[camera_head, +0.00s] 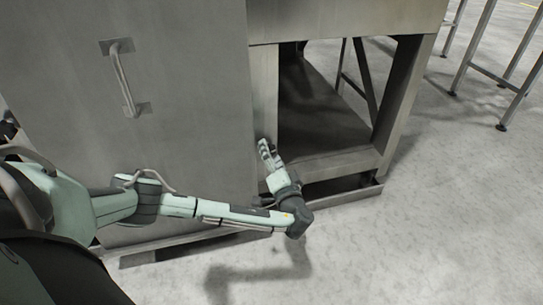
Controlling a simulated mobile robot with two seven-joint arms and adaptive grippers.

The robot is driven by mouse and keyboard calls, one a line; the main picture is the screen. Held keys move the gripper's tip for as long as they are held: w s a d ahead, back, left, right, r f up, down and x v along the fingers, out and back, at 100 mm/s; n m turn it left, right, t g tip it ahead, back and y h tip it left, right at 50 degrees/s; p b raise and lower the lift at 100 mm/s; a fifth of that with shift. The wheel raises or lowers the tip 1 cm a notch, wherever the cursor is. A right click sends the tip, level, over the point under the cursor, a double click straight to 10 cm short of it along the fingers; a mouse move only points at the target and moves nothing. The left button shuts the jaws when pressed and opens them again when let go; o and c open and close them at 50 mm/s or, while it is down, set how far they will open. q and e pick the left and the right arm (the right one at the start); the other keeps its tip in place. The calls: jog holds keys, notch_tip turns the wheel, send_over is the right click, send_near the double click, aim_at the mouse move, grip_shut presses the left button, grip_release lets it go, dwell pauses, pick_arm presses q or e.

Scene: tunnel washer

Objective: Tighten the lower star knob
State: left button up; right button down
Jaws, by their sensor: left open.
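My left arm reaches in from the left, low along the grey panel (190,90). My left gripper (265,148) is open at the panel's right edge, close to the upright frame post beside the opening. I cannot make out the lower star knob; it may be hidden behind the gripper or wrist. I cannot tell whether the fingers touch anything. My right gripper is not in view.
A bar handle (123,78) stands out from the panel at upper left. Right of the panel is an open frame bay (310,110) with a low sill (335,163). Metal legs (480,70) stand at upper right. The concrete floor (440,210) at right is clear.

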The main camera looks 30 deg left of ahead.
pick_arm(q)
jog(key=shift+w+a, duration=0.1)
jog(key=c, duration=1.2)
jog(key=shift+o, duration=0.2)
